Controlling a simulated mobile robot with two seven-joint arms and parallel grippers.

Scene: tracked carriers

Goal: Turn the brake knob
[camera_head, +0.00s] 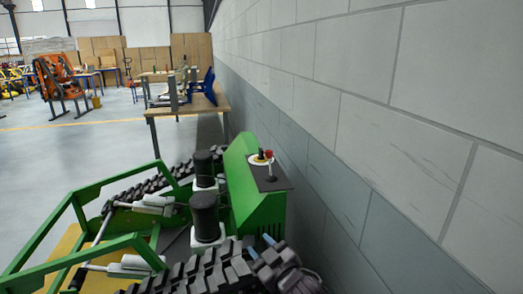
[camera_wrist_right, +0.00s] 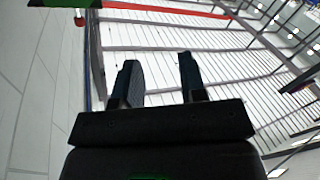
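A green tracked carrier (camera_head: 240,182) stands beside the wall, with a dark control panel (camera_head: 271,181) on top of its housing. On the panel are a red-topped control (camera_head: 268,155) and a small dark control with yellow at its base (camera_head: 261,157). I cannot tell for sure which one is the brake knob. My right gripper (camera_head: 271,246) is in front of and below the panel, near the black track, apart from the controls. In the right wrist view its two fingers (camera_wrist_right: 161,82) are spread with nothing between them. My left gripper is not in view.
A grey block wall (camera_head: 350,130) runs close along the right of the carrier. Black cylinders (camera_head: 205,216) and green frame bars (camera_head: 45,228) stand left of the housing. A wooden table (camera_head: 180,107) is behind. Open floor (camera_head: 60,150) lies to the left.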

